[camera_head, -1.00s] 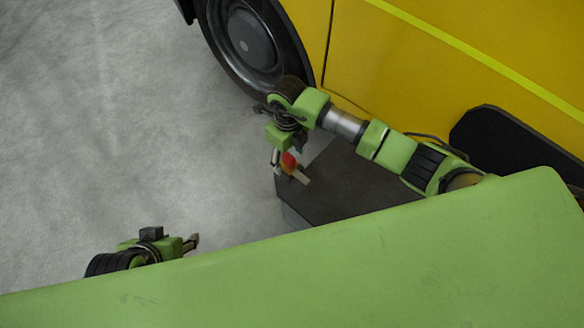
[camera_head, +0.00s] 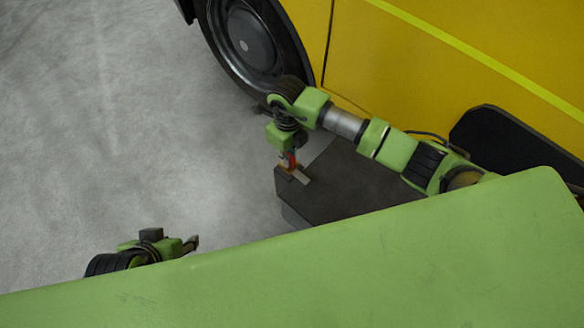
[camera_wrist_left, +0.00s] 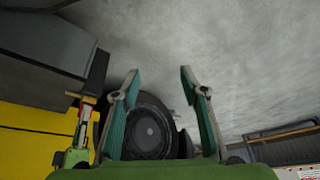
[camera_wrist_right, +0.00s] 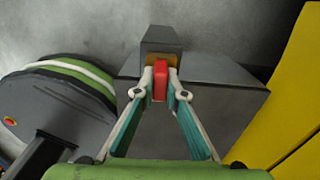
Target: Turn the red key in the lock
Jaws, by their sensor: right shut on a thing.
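The red key (camera_wrist_right: 160,80) stands at the lock (camera_wrist_right: 162,42), a grey block at the edge of a dark grey box, in the right wrist view. My right gripper (camera_wrist_right: 160,88) is shut on the red key, with one finger on each side of it. In the head view my right gripper (camera_head: 288,160) points down over the box's left corner, and only a little red shows between its fingers. My left gripper (camera_wrist_left: 152,85) is open and empty in the left wrist view, away from the key. The keyhole itself is hidden.
The dark grey box (camera_head: 345,190) stands beside a yellow vehicle (camera_head: 430,60) with a black wheel (camera_head: 245,45). My green body covers the bottom of the head view. The grey floor (camera_head: 120,120) at the left is clear.

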